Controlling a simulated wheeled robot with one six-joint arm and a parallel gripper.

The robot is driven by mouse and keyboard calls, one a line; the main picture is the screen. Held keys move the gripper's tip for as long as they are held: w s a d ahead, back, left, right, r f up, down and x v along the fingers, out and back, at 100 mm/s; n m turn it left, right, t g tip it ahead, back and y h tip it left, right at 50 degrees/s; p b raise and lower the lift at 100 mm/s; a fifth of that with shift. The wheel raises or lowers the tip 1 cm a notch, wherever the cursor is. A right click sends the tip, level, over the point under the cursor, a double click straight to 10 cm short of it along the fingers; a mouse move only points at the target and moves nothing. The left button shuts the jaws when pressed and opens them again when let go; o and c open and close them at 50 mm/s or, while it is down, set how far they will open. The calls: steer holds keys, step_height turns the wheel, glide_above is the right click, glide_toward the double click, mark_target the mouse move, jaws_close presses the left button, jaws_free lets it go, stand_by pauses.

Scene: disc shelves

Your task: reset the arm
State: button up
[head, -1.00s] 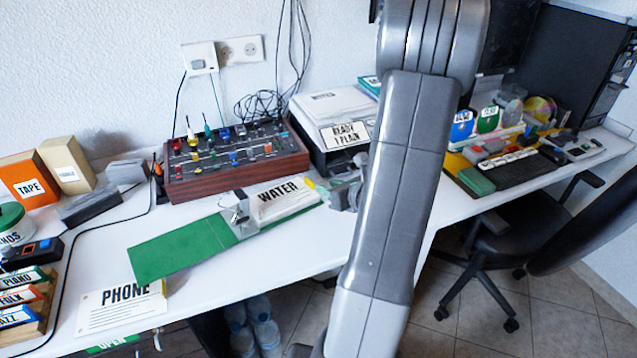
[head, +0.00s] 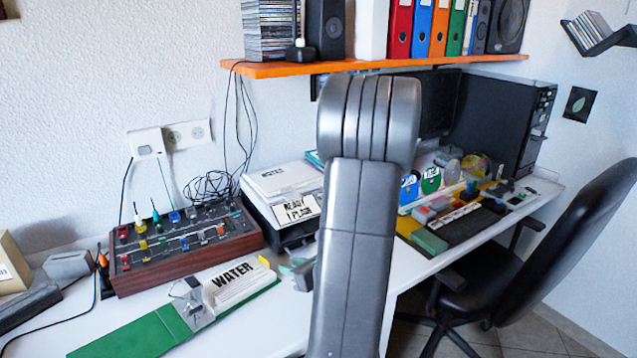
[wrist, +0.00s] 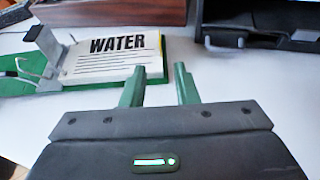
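My gripper (wrist: 160,75) shows in the wrist view with two green fingers apart and nothing between them, so it is open and empty. It is above the white desk, just right of a white pad marked WATER (wrist: 117,58). In the head view the pad (head: 236,284) lies on a green board (head: 140,338) with a metal clip (head: 190,303). My grey arm stands upright across the middle of the head view and hides most of the gripper; only a small part shows beside the arm's left edge.
An orange shelf (head: 270,69) with binders and speakers hangs above. Bare desk shows around the gripper.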

mark_target(265, 260)
steer(key=x, duration=1.1)
steer(key=shift+w+a+f+b, duration=0.1)
steer(key=shift+b, duration=0.25)
steer(key=shift+w+a, duration=0.25)
steer(key=shift+a, duration=0.05)
steer(key=shift+d+r+p, duration=0.15)
steer(key=shift+r+p, duration=0.25)
steer(key=shift+p, duration=0.05)
